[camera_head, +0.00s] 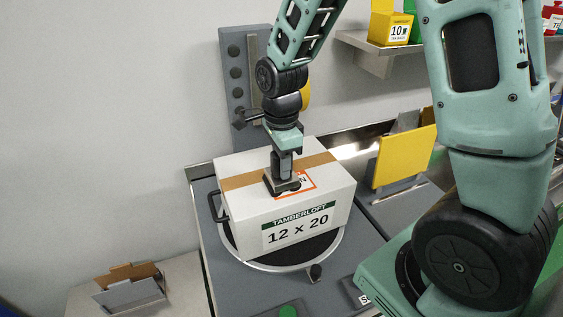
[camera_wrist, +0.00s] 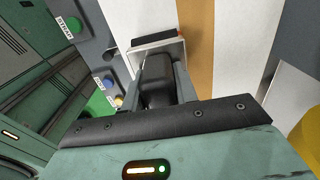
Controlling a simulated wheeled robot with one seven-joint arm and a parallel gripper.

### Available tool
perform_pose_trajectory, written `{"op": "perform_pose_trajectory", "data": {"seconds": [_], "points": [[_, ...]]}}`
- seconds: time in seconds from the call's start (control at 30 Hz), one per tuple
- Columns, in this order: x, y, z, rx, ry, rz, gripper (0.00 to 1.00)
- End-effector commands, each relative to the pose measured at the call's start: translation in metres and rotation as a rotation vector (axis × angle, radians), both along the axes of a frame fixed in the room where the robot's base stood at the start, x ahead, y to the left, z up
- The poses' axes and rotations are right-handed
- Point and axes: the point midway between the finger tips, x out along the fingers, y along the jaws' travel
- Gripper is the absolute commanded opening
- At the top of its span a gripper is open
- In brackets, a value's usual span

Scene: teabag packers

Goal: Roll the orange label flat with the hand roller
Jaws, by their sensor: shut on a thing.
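A white carton (camera_head: 243,200) with a brown tape strip and a "TAMBERLOFT 12 x 20" label sits on a round turntable (camera_head: 262,267). The orange label (camera_head: 308,180) is on the carton's top, a white piece with an orange border, partly covered by the tool and gripper. My gripper (camera_head: 284,160) points down over the top and is shut on the hand roller (camera_head: 281,184). The roller's lower end is at the carton top over the label's left part; I cannot tell if it touches. In the wrist view the dark roller handle (camera_wrist: 158,80) is between my fingers.
A grey upright panel (camera_head: 237,75) with round knobs stands behind the carton. A yellow panel (camera_head: 405,157) stands to the right. A wall shelf (camera_head: 378,60) holds bins at upper right. A green button (camera_head: 288,311) is in front.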

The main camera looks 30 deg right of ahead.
Motion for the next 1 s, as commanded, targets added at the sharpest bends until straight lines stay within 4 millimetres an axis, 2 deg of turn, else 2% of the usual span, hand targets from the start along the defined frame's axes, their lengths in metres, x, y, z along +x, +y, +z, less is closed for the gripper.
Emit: {"op": "perform_pose_trajectory", "data": {"seconds": [1.0], "points": [[-0.009, -0.043, 0.000, 0.000, 0.000, -0.002, 0.00]]}}
